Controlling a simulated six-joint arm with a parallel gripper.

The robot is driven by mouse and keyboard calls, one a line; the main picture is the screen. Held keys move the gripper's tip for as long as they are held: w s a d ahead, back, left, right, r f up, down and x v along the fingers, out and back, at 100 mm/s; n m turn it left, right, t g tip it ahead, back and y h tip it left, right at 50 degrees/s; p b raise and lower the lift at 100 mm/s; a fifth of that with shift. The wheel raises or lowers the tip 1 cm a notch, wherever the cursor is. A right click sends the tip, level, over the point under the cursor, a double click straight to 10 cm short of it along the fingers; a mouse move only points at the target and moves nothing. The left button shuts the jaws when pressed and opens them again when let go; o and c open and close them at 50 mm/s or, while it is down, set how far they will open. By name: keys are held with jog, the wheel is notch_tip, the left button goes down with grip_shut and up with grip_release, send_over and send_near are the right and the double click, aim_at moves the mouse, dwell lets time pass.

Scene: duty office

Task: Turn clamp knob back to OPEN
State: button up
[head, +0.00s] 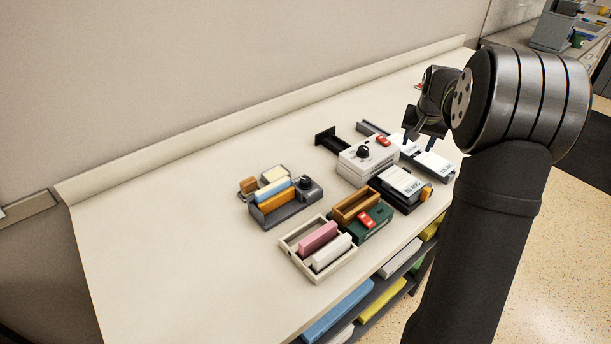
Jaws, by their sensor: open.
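A white box (369,162) on the counter carries a round black knob (363,152) with small dark markings around it. A second black knob (304,184) sits at the right end of a grey holder (284,212) to the left. I cannot read either knob's markings or setting, nor tell which is the clamp knob. My gripper (418,140) points down, open, at the right of the white box, over or near white labelled blocks (434,166). It appears apart from both knobs. Its exact height is unclear, and my arm covers part of the right side.
A red piece (384,141) sits on the white box. A labelled block on a black base (402,182), a green box (374,222) and a cream tray (292,250) stand nearby. The counter's left part (140,250) is clear. A wall (180,90) runs behind.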

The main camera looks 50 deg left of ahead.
jog(key=shift+m, duration=0.3)
jog(key=s+a+r, duration=0.1)
jog(key=a, duration=0.1)
jog(key=s+a+r, duration=0.1)
jog(key=s, duration=0.1)
jog(key=s+a+r, duration=0.1)
jog(key=a, duration=0.1)
jog(key=shift+s+a, duration=0.3)
jog(key=shift+s, duration=0.05)
jog(key=s+a+r+m+g, duration=0.1)
jog(key=s+a+r+m, duration=0.2)
jog(key=s+a, duration=0.35)
notch_tip(320, 180, up, 4)
jog(key=m+g+h, duration=0.2)
jog(key=m, duration=0.3)
send_over(306, 179)
notch_tip(306, 179, down, 17)
jog(key=shift+r, duration=0.1)
jog(key=c, duration=1)
